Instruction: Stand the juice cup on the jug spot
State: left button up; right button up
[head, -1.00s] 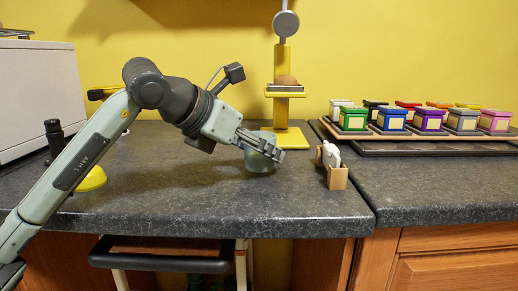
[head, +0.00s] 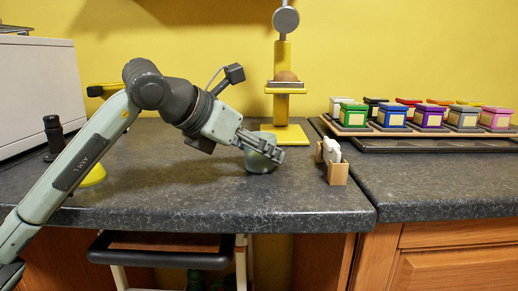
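A grey-green cup (head: 261,162) stands upright on the dark worktop, or very close to it, in the middle of the head view. My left gripper (head: 264,147) is at the cup, with a finger across its near side at the upper part. The far finger is not clear, so I cannot tell whether the grip is closed on the cup. A yellow stand (head: 282,107) rises behind the cup, with a flat yellow base plate (head: 295,136) on the worktop. No spot labelled for a jug can be made out. My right gripper is out of view.
A small tan holder with white pieces (head: 333,164) stands right of the cup. A rack of coloured boxes (head: 428,118) is at the back right. A white appliance (head: 38,90) and a dark bottle (head: 54,137) are left. The front worktop is clear.

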pick_arm(q)
jog(key=shift+f, duration=0.1)
jog(key=o, duration=1.3)
jog(key=shift+p+v, duration=0.35)
jog(key=shift+v, duration=3.65)
jog(key=shift+s+a+r, duration=0.25)
jog(key=shift+a+r, duration=0.05)
jog(key=shift+r, duration=0.1)
jog(key=v, duration=1.1)
